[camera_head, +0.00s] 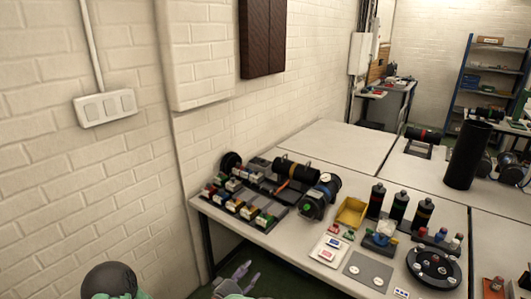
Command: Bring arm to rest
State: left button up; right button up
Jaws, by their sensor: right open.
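My right gripper (243,277) is low at the bottom edge, in front of and below the table's near edge. Its two slim grey fingers are apart, with nothing seen between them. It touches nothing on the table. My left gripper is not in view. A rounded dark and green part at the bottom left is part of my own arm.
The white table (332,140) carries a black rack with small coloured blocks (245,208), a black cylinder (297,169), a yellow bin (351,212), several black bottles (398,207) and a round black tray (433,268). A brick wall (60,180) stands at left.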

jog(key=w+d+f+g+y, duration=0.1)
jog(key=w+d+f+y, duration=0.1)
jog(key=d+f+y, duration=0.6)
jog(key=s+d+f+g+y, duration=0.1)
jog(key=s+d+f+g, duration=0.35)
jog(key=s+f, duration=0.45)
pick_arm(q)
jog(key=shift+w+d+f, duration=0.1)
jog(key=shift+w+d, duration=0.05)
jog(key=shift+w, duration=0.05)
pick_arm(e)
jog(key=s+d+f+m+g+y, duration=0.1)
jog(key=s+g, duration=0.3)
jog(key=s, duration=1)
jog(key=s+d+f+m+g+y, duration=0.2)
jog(key=s+d+m+g+y, duration=0.1)
jog(key=s, duration=1.1)
jog(key=shift+s+f+m+g+y, duration=0.15)
jog(key=shift+s+m+g+y, duration=0.3)
jog(key=shift+g, duration=0.5)
jog(key=shift+w, duration=0.15)
jog(key=shift+c, duration=0.6)
